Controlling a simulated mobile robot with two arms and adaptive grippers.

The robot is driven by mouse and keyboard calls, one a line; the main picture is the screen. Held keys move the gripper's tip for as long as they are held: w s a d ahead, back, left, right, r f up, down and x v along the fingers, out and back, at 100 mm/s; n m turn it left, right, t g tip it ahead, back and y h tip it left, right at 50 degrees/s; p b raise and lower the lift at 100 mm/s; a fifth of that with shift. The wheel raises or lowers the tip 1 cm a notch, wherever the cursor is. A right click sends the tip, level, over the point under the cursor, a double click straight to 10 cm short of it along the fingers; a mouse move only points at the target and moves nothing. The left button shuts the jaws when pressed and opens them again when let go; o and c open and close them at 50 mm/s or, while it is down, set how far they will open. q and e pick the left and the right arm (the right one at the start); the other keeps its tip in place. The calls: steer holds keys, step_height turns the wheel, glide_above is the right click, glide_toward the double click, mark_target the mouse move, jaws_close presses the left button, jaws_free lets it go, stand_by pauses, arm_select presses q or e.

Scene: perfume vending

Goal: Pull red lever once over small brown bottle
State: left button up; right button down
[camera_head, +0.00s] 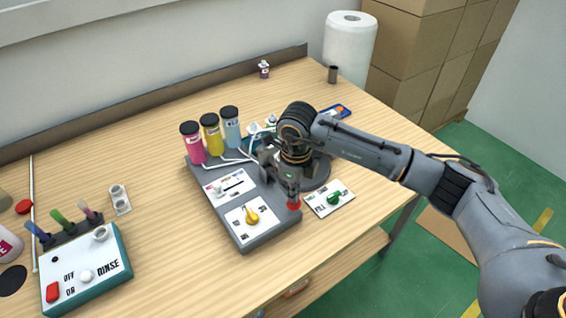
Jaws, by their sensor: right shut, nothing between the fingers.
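A small red part (294,206), which looks like the red lever's end, shows at the right edge of the grey dispenser panel (262,238). My right gripper (289,187) is shut and empty, pointing down right above and behind this red part. I cannot tell whether they touch. My gripper and wrist hide much of the lever area. No brown bottle shows under the lever. My left gripper is out of view.
Pink (192,145), yellow (212,136) and light blue (231,128) bottles stand behind the panel. A yellow knob (252,217) is on the panel; a green knob (334,197) is to its right. A rinse box (88,268) sits at left. The wooden table's front middle is clear.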

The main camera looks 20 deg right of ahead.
step_height(320, 180, up, 9)
steer(key=p, duration=0.4)
stand_by(0.4)
stand_by(1.0)
